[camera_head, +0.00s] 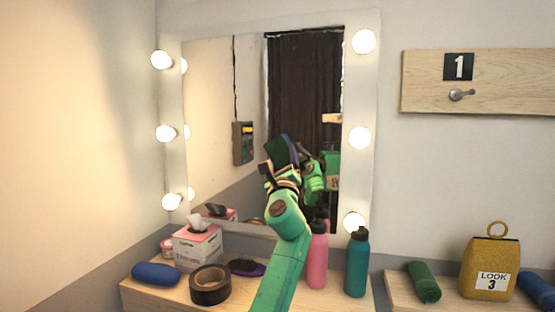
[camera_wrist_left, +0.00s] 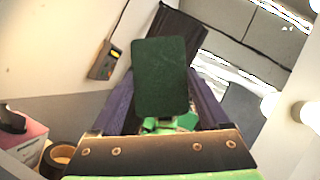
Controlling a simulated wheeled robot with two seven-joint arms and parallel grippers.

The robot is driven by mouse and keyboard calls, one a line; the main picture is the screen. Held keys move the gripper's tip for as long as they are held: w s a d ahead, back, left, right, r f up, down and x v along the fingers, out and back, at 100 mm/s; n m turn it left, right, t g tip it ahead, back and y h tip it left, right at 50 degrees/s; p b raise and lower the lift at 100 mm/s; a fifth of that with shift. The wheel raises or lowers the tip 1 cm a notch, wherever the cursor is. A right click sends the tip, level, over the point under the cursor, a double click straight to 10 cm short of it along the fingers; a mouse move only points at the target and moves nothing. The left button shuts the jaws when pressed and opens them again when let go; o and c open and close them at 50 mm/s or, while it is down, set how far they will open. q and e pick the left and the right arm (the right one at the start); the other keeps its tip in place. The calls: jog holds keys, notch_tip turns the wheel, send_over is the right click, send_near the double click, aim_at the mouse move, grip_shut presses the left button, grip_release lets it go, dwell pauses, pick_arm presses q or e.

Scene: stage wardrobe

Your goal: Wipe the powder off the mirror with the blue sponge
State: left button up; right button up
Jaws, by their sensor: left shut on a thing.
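The mirror (camera_head: 212,90) stands upright in a pale frame lined with lit bulbs, and it reflects a dark curtain, a wall box and parts of me. My left gripper (camera_head: 281,168) is in front of the lower middle of the glass, shut on a sponge (camera_head: 279,151). The sponge looks dark blue with a dark green face, and that face shows between the fingers in the left wrist view (camera_wrist_left: 161,77). I cannot tell whether the sponge touches the glass. I cannot make out powder clearly; my arm and the sponge hide part of the mirror. My right gripper is not in view.
On the counter (camera_head: 190,300) are a tissue box (camera_head: 197,248), black tape roll (camera_head: 210,285), dark brush (camera_head: 246,267), blue rounded object (camera_head: 156,273), pink bottle (camera_head: 317,262) and teal bottle (camera_head: 357,265). The bottles stand close beside my arm. Bulbs (camera_head: 360,138) edge the mirror.

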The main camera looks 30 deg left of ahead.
pick_arm(q)
jog(key=shift+s+r, duration=0.1)
jog(key=shift+s, duration=0.05)
jog(key=s+p, duration=0.1)
jog(key=s+d+p, duration=0.1)
jog(key=s+p, duration=0.2)
jog(key=s, duration=0.1)
jog(key=shift+s+d, duration=0.25)
jog(key=shift+d, duration=0.1)
jog(key=s+p, duration=0.1)
jog(key=s+d+p, duration=0.1)
jog(key=s, duration=0.1)
jog(key=shift+w, duration=0.1)
